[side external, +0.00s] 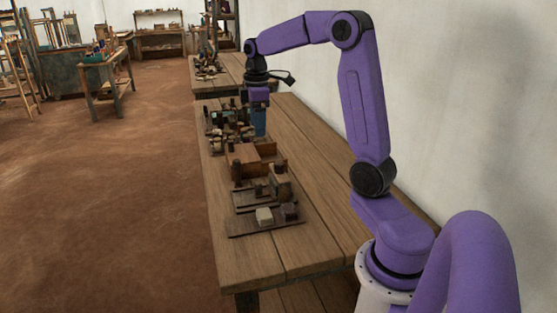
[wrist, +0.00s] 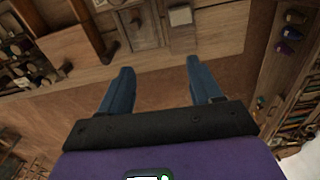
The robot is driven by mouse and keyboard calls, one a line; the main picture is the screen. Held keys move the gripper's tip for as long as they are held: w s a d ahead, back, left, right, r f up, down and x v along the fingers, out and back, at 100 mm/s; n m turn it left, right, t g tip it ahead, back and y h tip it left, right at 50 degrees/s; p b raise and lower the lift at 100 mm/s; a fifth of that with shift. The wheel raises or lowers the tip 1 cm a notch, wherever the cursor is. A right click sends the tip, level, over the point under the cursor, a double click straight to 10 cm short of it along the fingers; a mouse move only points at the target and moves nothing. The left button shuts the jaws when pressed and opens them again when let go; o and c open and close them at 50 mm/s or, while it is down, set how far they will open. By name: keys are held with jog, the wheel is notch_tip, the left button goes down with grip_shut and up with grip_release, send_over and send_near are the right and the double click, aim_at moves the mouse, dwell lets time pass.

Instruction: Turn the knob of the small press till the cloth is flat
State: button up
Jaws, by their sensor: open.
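My gripper (side external: 259,122) points down over the far half of the wooden bench, above or beside a cluster of small items. In the wrist view its two blue fingers (wrist: 163,82) stand wide apart with nothing between them. A small wooden box with a little round knob-like part (wrist: 137,20) lies beyond the fingertips at the top of the wrist view. I cannot tell for sure whether it is the small press. No cloth can be made out clearly in either view.
A row of wooden blocks and boxes (side external: 246,160) runs along the bench's left side. A flat dark board (side external: 240,227) with a pale block (side external: 264,216) lies nearest. The bench top (side external: 315,180) is clear on the right, towards the wall.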

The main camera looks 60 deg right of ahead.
send_over(279, 162)
jog(key=shift+m, duration=0.4)
jog(key=f, duration=1.7)
jog(key=shift+a, duration=0.3)
jog(key=c, duration=1)
jog(key=shift+c, duration=0.2)
jog(key=shift+m, duration=0.3)
jog(key=m, duration=0.5)
jog(key=shift+d+r+m, duration=0.1)
jog(key=shift+m, duration=0.2)
jog(key=m, duration=0.5)
jog(key=shift+m, duration=0.4)
